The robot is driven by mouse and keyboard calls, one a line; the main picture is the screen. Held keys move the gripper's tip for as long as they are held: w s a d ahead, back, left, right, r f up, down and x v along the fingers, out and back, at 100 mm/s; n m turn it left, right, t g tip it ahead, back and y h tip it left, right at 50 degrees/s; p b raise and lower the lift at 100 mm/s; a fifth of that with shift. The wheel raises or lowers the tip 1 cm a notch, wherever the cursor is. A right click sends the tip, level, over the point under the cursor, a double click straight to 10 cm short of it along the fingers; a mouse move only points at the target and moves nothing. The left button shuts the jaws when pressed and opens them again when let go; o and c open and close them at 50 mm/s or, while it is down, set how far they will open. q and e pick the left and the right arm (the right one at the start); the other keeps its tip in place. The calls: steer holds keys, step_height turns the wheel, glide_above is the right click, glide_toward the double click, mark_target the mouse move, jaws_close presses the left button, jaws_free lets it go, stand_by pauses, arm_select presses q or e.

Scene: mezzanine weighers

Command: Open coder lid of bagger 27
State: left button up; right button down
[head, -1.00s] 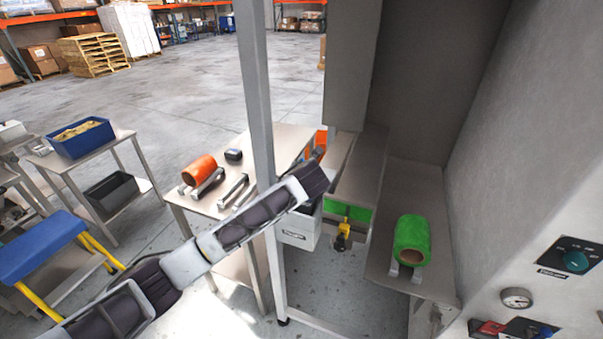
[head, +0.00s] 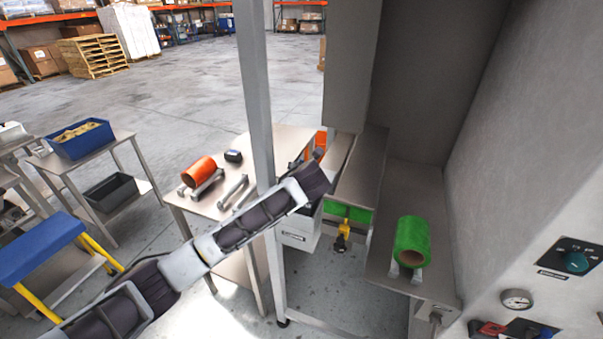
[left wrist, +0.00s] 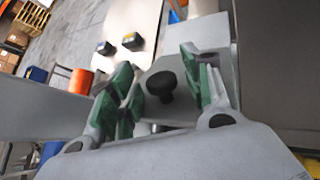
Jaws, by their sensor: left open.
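In the left wrist view a black round knob (left wrist: 161,86) stands on a grey plate (left wrist: 176,112), which looks like the coder lid. My left gripper (left wrist: 158,66) is open, with its green-padded fingers on either side of the knob. I cannot tell whether the pads touch it. The lid appears flat and shut, though its edges are partly hidden by the fingers. In the head view my left arm reaches past the upright post to beside the bagger, and its fingers are hidden. A white box (head: 298,231) with a label is just below the wrist. My right gripper is not in view.
The grey post (head: 256,95) stands close to my left arm. A green roll (head: 411,244) sits on the bagger shelf, with a yellow fitting (head: 344,229) left of it. An orange roll (head: 198,170) lies on the steel table behind. A control panel is at lower right.

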arm_select(q)
steer(key=v, duration=1)
steer(key=shift+s+r, duration=0.25)
steer(key=shift+s, duration=0.1)
